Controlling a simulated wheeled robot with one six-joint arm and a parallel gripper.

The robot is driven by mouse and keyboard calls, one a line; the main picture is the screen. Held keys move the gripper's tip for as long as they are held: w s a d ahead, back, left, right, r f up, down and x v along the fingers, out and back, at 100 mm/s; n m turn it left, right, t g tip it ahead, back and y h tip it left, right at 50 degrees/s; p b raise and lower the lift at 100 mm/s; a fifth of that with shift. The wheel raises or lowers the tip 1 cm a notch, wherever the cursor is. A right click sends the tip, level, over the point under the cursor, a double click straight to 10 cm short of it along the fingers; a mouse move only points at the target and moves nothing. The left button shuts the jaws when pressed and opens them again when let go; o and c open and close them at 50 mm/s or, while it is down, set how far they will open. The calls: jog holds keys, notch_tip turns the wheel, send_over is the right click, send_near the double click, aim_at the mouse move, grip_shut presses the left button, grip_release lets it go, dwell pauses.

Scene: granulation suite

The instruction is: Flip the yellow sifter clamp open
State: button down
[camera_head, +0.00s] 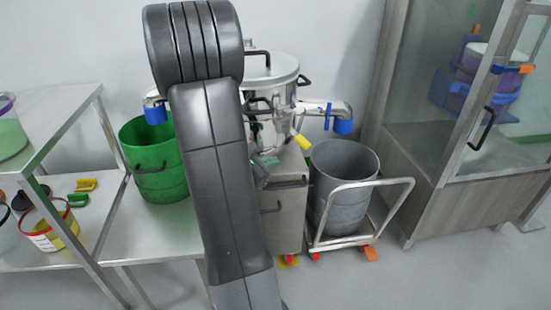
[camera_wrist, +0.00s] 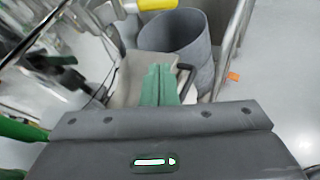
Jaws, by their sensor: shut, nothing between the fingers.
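The steel sifter (camera_head: 272,75) stands behind my arm in the head view, with a round lid, black handles and blue-ended spouts at its sides. A yellow part (camera_wrist: 155,4), which looks like the clamp, shows at the top edge of the wrist view, cut off by the frame. I cannot tell whether it is flipped open.
A green bin (camera_head: 155,165) stands on the steel table left of the sifter. A grey bin (camera_head: 342,190) sits on a wheeled trolley (camera_head: 365,185) to the right. A glass-fronted cabinet (camera_head: 425,110) stands farther right. Shelves with tubs are at left.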

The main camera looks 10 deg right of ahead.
aim_at(299, 143)
jog(key=w+d, duration=0.4)
jog(key=d, duration=0.3)
jog(key=shift+w+d+r+p, duration=0.3)
jog(key=shift+w+r, duration=0.05)
jog(key=shift+r, duration=0.1)
jog(key=shift+s+r+n, duration=0.1)
jog(key=shift+r+n, duration=0.2)
jog(key=shift+n, duration=0.1)
jog(key=shift+s+d+r+n+g+h+p, duration=0.15)
jog(key=shift+r+n+g+h+p, duration=0.35)
jog(key=shift+r+n+g+p, duration=0.35)
jog(key=shift+r+n+g+h+p, duration=0.3)
jog(key=shift+r+n+g+h, duration=0.15)
jog(key=shift+r+n, duration=0.6)
